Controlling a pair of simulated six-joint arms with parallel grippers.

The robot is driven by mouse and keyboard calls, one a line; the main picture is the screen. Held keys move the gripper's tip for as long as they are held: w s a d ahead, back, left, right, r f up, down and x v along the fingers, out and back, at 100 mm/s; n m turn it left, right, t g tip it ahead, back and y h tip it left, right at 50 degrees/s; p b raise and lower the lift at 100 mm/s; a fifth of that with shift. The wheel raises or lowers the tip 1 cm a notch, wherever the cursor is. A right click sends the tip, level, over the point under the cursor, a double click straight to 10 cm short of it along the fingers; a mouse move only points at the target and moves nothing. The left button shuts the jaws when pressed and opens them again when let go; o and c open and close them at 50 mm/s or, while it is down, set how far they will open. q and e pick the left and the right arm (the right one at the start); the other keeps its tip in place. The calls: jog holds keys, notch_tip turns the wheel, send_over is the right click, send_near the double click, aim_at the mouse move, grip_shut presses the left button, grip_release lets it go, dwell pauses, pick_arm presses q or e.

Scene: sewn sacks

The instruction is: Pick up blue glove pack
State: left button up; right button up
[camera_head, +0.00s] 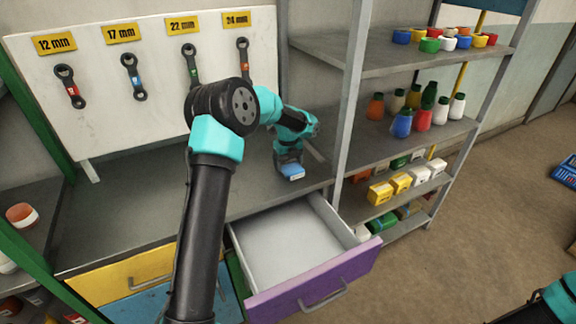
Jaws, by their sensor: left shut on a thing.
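My left arm reaches in over the workbench from the bottom, and its gripper (288,158) points down near the bench's right part. It is shut on a small blue pack with a pale edge, the blue glove pack (292,172). The pack is just above or on the bench top, close behind the open drawer; I cannot tell whether it touches the bench. The jaws hide its upper part. Only a piece of my right arm shows at the bottom right corner, and its gripper is out of view.
An open drawer (342,284) with a purple front stands out below the bench (120,213) and looks empty. A wrench board (90,120) stands behind. Shelves (385,150) with bottles and yellow boxes stand at the right. A blue crate (567,172) lies on the floor at far right.

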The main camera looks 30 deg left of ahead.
aim_at(288, 161)
pick_arm(q)
jog(key=shift+c, duration=1.3)
jog(key=shift+r, duration=0.15)
jog(key=shift+r, duration=1.4)
jog(key=shift+s+r, duration=0.15)
jog(key=shift+r, duration=0.15)
jog(key=s+d+r, duration=0.1)
jog(key=s+d, duration=0.7)
jog(key=s, duration=0.5)
jog(key=shift+s+d+r, duration=0.15)
jog(key=shift+s, duration=0.05)
